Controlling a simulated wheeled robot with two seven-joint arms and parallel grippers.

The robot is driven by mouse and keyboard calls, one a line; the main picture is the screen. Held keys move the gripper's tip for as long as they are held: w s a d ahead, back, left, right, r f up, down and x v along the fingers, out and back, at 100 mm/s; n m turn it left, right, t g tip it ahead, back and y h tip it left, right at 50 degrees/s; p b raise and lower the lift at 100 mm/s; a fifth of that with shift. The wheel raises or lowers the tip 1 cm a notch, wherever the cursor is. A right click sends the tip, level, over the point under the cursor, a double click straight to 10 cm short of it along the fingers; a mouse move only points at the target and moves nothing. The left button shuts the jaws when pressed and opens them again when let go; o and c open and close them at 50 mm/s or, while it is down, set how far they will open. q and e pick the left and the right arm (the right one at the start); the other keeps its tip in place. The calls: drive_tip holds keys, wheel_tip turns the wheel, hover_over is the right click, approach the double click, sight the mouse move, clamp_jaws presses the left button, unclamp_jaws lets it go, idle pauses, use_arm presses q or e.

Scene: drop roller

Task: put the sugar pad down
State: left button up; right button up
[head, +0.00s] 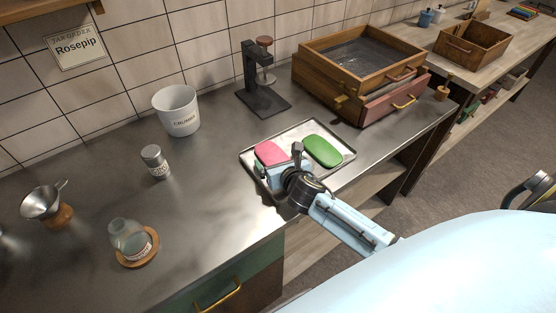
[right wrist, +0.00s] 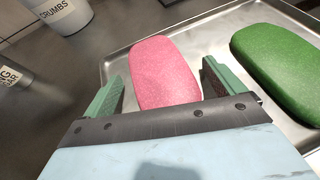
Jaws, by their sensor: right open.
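A pink rounded pad (head: 269,152) lies flat on a shallow metal tray (head: 295,133), beside a green pad (head: 322,151). The pink pad is likely the sugar pad, though no label shows on it. In the right wrist view the pink pad (right wrist: 165,70) lies between the two green fingers of my right gripper (right wrist: 162,82), with a gap on each side. My right gripper (head: 275,172) is open at the near side of the tray, and its body hides the pad's near end. My left gripper is not in view.
A white crumbs bucket (head: 178,112), a shaker (head: 155,162), a glass jar (head: 130,238) on a wooden coaster and a funnel (head: 45,203) stand left of the tray. A black press stand (head: 262,85) and a wooden drawer box (head: 360,65) stand behind.

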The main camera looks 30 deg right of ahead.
drive_tip(key=shift+r, duration=0.15)
drive_tip(key=shift+s+r, duration=0.15)
drive_tip(key=shift+s, duration=0.15)
drive_tip(key=p+v, duration=0.1)
drive_tip(key=v, duration=1)
drive_tip(key=shift+s+a+p, duration=0.15)
drive_tip(key=shift+p, duration=0.2)
